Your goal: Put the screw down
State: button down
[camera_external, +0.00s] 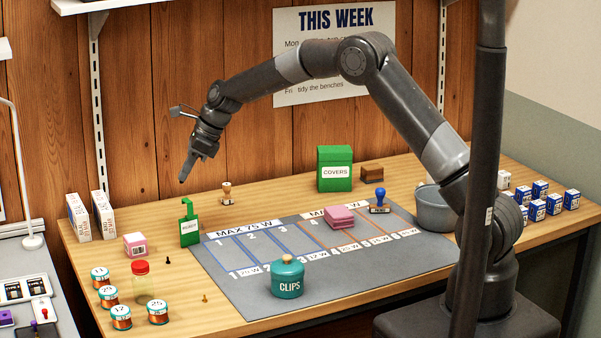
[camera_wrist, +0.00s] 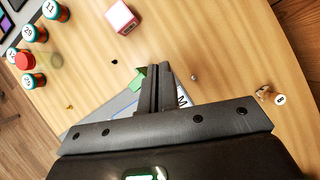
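My gripper (camera_external: 184,177) hangs above the back left of the table, fingers pointing down. In the wrist view its fingers (camera_wrist: 159,76) are together, with nothing visible between the tips. A small grey screw (camera_wrist: 194,77) shows just right of the fingertips in the wrist view, apart from them; I cannot make it out in the external view. A dark screw (camera_external: 139,260) stands on the wood by the red-lidded jar, also in the wrist view (camera_wrist: 114,62). A brass screw (camera_external: 205,298) is nearer the front edge, also in the wrist view (camera_wrist: 69,106).
A pink box (camera_external: 135,245), a red-lidded jar (camera_external: 140,283) and several labelled tins (camera_external: 121,318) are at left. The grey mat (camera_external: 235,290) holds a teal CLIPS pot (camera_external: 287,280).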

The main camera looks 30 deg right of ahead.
jog(key=s+a, duration=0.1)
jog(key=a, duration=0.3)
send_over(131, 237)
jog(key=d, duration=0.2)
jog(key=f, duration=0.4)
jog(key=s+f, duration=0.1)
jog(key=f, duration=0.1)
jog(key=shift+f, duration=2.3)
jog(key=shift+f, duration=0.1)
jog(key=c, duration=1.7)
grip_release()
jog(key=shift+d+r, duration=0.15)
jog(key=shift+r, duration=0.25)
jog(key=v, duration=1.1)
jog(key=shift+r, duration=0.2)
